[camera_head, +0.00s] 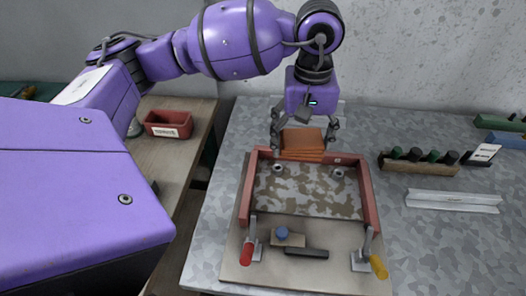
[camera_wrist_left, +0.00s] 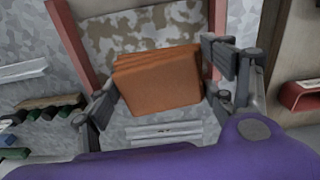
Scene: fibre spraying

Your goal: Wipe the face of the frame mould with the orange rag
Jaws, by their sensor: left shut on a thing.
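The orange rag (camera_head: 302,140) is a folded, layered block at the far rail of the frame mould (camera_head: 369,195). My left gripper (camera_head: 304,145) is above it, pointing down, its fingers shut on the rag's two sides. The rag also shows between the fingers in the left wrist view (camera_wrist_left: 160,84). The mould has a reddish raised frame around a pale face (camera_head: 305,193) mottled with brown patches. The rag overlaps the far rail in the head view; whether it touches the mould is unclear. My right gripper is not in view.
A red-handled clamp (camera_head: 247,252) and a yellow-handled clamp (camera_head: 376,264) stand at the mould's near corners. A block with a blue knob (camera_head: 284,237) and a dark bar (camera_head: 306,253) lie between them. Right are a rack (camera_head: 420,163) and a metal channel (camera_head: 453,201). A red bin (camera_head: 169,124) stands left.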

